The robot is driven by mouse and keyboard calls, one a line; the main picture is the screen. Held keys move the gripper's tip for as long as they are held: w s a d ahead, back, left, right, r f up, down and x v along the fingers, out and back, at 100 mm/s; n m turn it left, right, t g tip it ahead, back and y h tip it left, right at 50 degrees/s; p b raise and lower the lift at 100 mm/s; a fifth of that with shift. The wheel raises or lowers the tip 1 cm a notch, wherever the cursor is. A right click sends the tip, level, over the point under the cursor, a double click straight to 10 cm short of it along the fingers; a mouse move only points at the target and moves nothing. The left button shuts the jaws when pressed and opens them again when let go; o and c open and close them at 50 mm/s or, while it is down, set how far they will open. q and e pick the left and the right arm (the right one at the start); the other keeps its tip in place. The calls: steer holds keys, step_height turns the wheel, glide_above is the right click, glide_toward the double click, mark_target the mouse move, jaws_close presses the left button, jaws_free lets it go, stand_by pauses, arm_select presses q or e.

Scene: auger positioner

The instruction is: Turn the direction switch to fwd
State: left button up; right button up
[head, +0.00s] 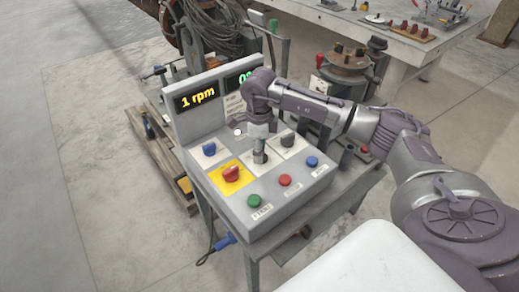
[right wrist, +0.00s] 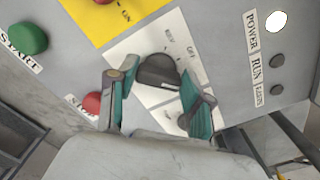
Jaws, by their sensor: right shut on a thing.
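The direction switch (right wrist: 158,71) is a dark rotary knob on a white plate with small REV and OFF labels, best seen in the right wrist view. My right gripper (right wrist: 157,80) has its two teal-padded fingers on either side of this knob and is shut on it. In the head view my right gripper (head: 260,156) reaches down onto the middle of the control panel (head: 222,194) and mostly hides the switch. The pointer's exact setting is hard to read. My left gripper is not in view.
Nearby are a red knob on a yellow plate (head: 231,174), a blue knob (head: 209,149), another dark knob (head: 288,140), and green (head: 254,201), red (head: 285,180) and blue (head: 312,162) buttons. A workbench (head: 395,48) stands behind.

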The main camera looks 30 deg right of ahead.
stand_by(0.3)
steer(key=o, duration=1.2)
steer(key=shift+c, duration=0.2)
steer(key=shift+r, duration=0.15)
step_height(320, 180, up, 12)
